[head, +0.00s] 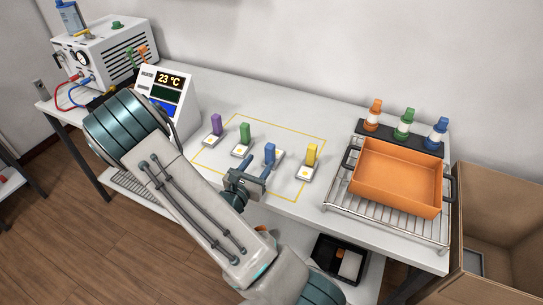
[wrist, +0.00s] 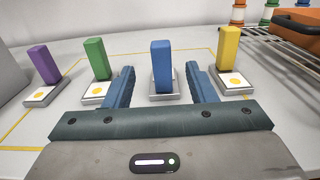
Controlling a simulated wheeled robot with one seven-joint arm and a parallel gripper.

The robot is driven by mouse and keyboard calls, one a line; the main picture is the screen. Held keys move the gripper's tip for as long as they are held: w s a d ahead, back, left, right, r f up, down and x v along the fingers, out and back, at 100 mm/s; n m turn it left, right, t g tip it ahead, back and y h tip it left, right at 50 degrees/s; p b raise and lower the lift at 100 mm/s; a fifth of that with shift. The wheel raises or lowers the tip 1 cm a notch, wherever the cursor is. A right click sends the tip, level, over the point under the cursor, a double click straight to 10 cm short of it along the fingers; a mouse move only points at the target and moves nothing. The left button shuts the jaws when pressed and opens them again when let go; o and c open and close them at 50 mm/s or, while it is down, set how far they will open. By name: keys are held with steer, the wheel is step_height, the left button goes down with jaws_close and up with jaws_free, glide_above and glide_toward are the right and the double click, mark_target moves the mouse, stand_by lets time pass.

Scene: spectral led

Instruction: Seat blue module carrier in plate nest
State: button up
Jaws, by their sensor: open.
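The blue module carrier (head: 270,153) is an upright blue block on a small light base inside a yellow outline on the bench. In the wrist view the blue module carrier (wrist: 161,62) stands ahead, between the lines of my fingers. My gripper (head: 257,172) is open and empty, just in front of it on the near side. In the wrist view the blue fingers of my gripper (wrist: 160,76) are spread to the left and right of the block, with gaps on both sides. I cannot pick out the plate nest with certainty.
Purple (head: 216,123), green (head: 245,133) and yellow (head: 311,154) blocks stand on similar bases alongside. An instrument (head: 168,95) reading 23 °C stands at left, partly behind my arm. An orange tray (head: 398,190) sits on a wire rack (head: 333,196) at right.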

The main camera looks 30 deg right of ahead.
mark_target(274, 150)
steer(key=p+x, duration=0.1)
steer(key=x, duration=1)
steer(key=shift+p, duration=0.4)
jaws_close()
